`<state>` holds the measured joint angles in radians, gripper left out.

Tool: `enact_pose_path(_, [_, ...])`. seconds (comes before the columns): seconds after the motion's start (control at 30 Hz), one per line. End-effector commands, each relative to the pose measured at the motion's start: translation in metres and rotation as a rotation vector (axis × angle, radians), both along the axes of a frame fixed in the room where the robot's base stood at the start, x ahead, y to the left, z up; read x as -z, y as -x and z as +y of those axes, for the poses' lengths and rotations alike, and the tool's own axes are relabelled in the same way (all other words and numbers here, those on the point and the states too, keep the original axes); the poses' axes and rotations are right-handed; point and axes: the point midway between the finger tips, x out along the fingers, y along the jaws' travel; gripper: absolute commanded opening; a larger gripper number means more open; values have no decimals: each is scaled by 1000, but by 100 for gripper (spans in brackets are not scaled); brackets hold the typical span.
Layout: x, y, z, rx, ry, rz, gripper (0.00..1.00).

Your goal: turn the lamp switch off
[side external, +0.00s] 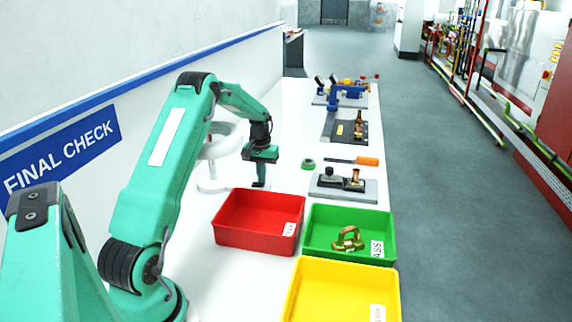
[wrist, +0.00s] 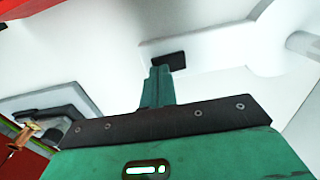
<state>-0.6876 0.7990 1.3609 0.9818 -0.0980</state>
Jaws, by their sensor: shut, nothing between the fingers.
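The white ring lamp (side external: 226,131) stands on the left of the bench by the wall, partly hidden behind my arm. In the wrist view its white base (wrist: 215,42) has a dark rocker switch (wrist: 172,60) near one end. I cannot tell which way the switch is set. My gripper (side external: 260,184) points down beside the lamp, behind the red bin. It is shut and empty. In the wrist view the closed fingertips (wrist: 160,70) appear right beside the switch, overlapping its edge; I cannot tell whether they touch it.
A red bin (side external: 230,238), a green bin (side external: 317,245) holding a brass part (side external: 347,240), and a yellow bin (side external: 310,300) stand in front. A grey fixture (side external: 367,190), an orange-handled tool (side external: 366,161) and a green ring (side external: 308,164) lie to the right.

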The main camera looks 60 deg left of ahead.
Motion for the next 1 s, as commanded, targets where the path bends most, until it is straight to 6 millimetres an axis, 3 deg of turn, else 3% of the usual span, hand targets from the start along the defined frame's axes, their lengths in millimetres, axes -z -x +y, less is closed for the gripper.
enact_pose_path(1.0, [9, 0, 0, 0, 1, 1, 0])
